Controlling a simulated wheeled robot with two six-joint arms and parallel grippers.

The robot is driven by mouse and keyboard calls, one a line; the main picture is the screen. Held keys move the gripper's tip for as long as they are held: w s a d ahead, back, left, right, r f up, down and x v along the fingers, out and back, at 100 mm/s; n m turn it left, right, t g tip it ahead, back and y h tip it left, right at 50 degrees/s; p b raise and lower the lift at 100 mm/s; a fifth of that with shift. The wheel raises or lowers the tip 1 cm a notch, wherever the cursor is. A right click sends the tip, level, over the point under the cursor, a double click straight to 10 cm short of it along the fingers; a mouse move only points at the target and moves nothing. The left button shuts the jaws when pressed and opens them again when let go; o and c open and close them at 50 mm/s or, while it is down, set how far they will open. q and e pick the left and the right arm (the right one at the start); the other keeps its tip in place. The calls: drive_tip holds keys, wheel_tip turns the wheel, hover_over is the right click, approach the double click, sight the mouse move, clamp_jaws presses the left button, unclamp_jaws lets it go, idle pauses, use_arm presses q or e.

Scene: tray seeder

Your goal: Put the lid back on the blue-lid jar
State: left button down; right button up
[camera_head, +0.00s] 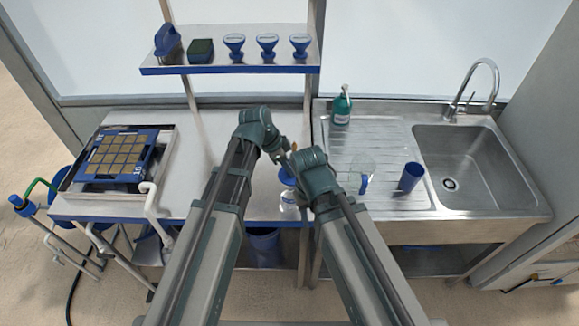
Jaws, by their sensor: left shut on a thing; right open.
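A clear jar (289,197) stands near the right front of the left steel bench, partly hidden by my arms. A blue lid (287,177) shows just above it; I cannot tell whether it touches the jar. My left gripper (284,160) is shut on the lid, pointing down over the jar, though its fingertips are small and partly covered. My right gripper (303,183) is close beside the jar on its right and is open. My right wrist hides most of its fingers.
A seed tray (154,155) sits at the left of the bench (195,150). A shelf (215,66) above holds several blue-based items. At right are a green bottle (341,107), a clear jug (361,170), a blue cup (410,176) and a sink (470,170).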

sight(287, 176)
use_arm(q)
drive_tip(key=shift+d+f+b, duration=0.1)
drive_tip(key=shift+f+b, duration=0.4)
drive_tip(key=shift+f, duration=0.05)
wheel_tip(287, 176, down, 5)
drive_tip(key=b, duration=0.5)
drive_tip(key=shift+f, duration=0.2)
idle(1.3)
drive_tip(key=shift+c, duration=0.8)
unclamp_jaws()
drive_tip(key=shift+r, duration=0.15)
drive_tip(key=shift+r+p, duration=3.4)
drive_tip(key=shift+r, duration=0.05)
